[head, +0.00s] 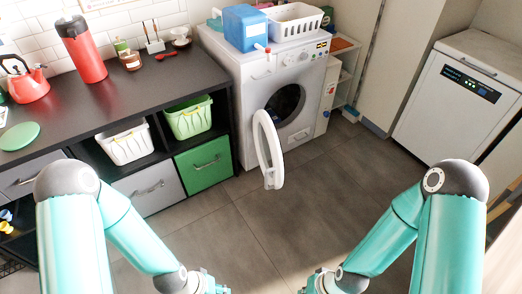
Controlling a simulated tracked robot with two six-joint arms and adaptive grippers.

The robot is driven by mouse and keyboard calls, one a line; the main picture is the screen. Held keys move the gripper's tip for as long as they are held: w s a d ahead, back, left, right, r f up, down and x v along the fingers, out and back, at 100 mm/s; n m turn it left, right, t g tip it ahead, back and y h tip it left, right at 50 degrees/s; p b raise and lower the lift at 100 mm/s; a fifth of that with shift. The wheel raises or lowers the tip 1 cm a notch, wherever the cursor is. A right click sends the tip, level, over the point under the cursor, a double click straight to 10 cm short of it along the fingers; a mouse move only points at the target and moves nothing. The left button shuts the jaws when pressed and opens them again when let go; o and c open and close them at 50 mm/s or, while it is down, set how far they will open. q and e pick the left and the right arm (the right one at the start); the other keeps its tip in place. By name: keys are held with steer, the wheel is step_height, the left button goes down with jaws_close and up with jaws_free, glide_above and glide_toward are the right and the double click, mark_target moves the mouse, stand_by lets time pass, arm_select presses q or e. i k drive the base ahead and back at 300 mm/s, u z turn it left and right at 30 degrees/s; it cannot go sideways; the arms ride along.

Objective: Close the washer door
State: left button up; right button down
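The white washer (246,80) stands against the back wall, right of the dark counter. Its round door (263,150) is wide open, swung out toward me on its left side. The dark drum opening (287,103) is exposed. My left gripper (220,291) is at the bottom edge, mostly cut off, well in front of the door and apart from it. My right gripper (306,291) is also at the bottom edge, mostly cut off and apart from the door. Neither picture of the fingers shows whether they are open or shut.
A blue container (245,28) and a white basket (294,21) sit on the washer. The dark counter (130,85) with bins below is at left. A white dishwasher (455,105) stands at right. The tiled floor (315,190) before the washer is clear.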

mark_target(260, 117)
steer(key=z, duration=0.05)
steer(key=i, duration=0.65)
steer(key=u, duration=0.15)
steer(key=k, duration=1.1)
steer(key=u, duration=0.05)
steer(key=i, duration=1.6)
steer(key=u, duration=0.75)
